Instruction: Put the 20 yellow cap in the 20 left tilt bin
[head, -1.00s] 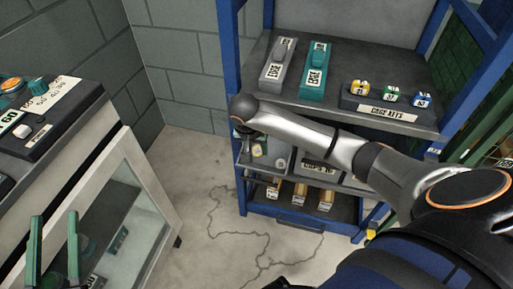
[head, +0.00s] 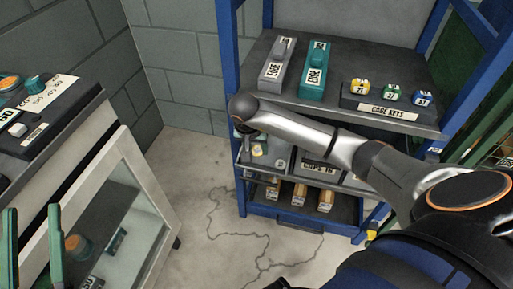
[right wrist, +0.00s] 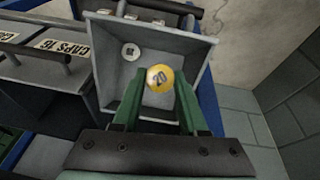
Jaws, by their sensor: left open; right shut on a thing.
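The yellow cap (right wrist: 160,78), marked 20, is between the green fingertips of my right gripper (right wrist: 157,88), which is shut on it. The cap is over the open mouth of a grey tilt bin (right wrist: 198,50). A grey cap (right wrist: 130,52) lies inside that bin. No label is readable on this bin. My left gripper (head: 33,208) is open and empty at the lower left.
The CAPS 16 bin (head: 318,168) stands beside the open bin. A glass-fronted cabinet (head: 120,185) is at left. The floor between is clear.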

